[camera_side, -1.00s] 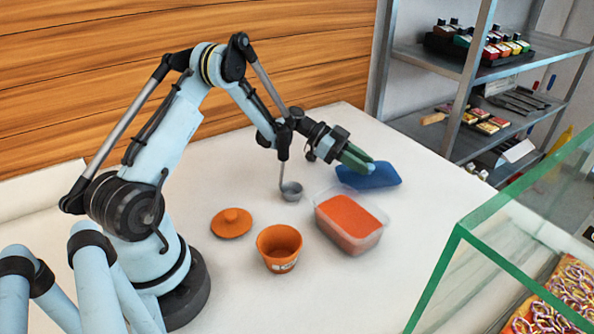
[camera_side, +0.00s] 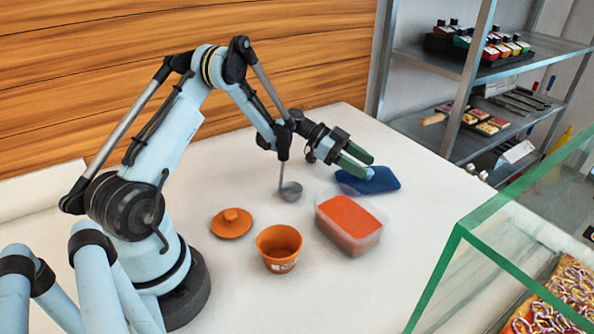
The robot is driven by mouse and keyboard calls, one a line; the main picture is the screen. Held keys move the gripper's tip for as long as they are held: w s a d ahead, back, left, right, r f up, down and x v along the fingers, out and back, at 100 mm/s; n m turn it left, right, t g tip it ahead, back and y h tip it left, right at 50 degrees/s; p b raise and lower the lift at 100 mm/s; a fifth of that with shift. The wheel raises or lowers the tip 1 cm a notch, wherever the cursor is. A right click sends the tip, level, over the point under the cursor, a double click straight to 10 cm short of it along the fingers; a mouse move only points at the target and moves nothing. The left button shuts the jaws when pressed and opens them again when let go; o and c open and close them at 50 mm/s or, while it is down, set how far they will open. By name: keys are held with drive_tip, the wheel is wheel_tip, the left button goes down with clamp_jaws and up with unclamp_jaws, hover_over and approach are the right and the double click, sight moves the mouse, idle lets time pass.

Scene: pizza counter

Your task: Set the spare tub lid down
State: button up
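The spare tub lid (camera_side: 385,183) is a flat dark blue piece lying on the white counter, behind and right of the tub. My gripper (camera_side: 369,166) has two green fingers, spread apart, just above the lid's back left part. The fingertips hide a little of the lid, and I cannot tell whether they still touch it. The clear tub (camera_side: 357,248) holds an orange-red filling and stands uncovered in front of the lid.
A grey ladle (camera_side: 291,191) is near my forearm. A green-edged glass case (camera_side: 447,279) bounds the right. Counter right of the lid is clear.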

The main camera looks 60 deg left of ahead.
drive_tip(key=shift+d+f, duration=0.15)
drive_tip(key=shift+f, duration=0.25)
drive_tip(key=shift+r, duration=0.2)
drive_tip(key=v, duration=1.2)
drive_tip(key=shift+r, duration=0.45)
drive_tip(key=w+d+r+n+y, duration=0.3)
drive_tip(key=d+n, duration=0.2)
drive_tip(key=d, duration=0.1)
drive_tip(key=w+d+r+n+y, duration=0.2)
drive_tip(key=w+d+n+y, duration=0.15)
drive_tip(key=d, duration=0.25)
drive_tip(key=s+d+r+n+t+y, duration=0.2)
drive_tip(key=s+d+r+n+t, duration=0.2)
drive_tip(key=d+r+n, duration=0.4)
drive_tip(key=s+a+f+m+g+y, duration=0.1)
drive_tip(key=s+f+m+g, duration=0.1)
drive_tip(key=s, duration=0.6)
drive_tip(key=s+a+f+m+g+y, duration=0.2)
drive_tip(key=s+f+m, duration=0.1)
drive_tip(key=s, duration=0.6)
drive_tip(key=shift+s+a+f, duration=0.2)
drive_tip(key=shift+a+f, duration=0.1)
drive_tip(key=shift+f, duration=0.4)
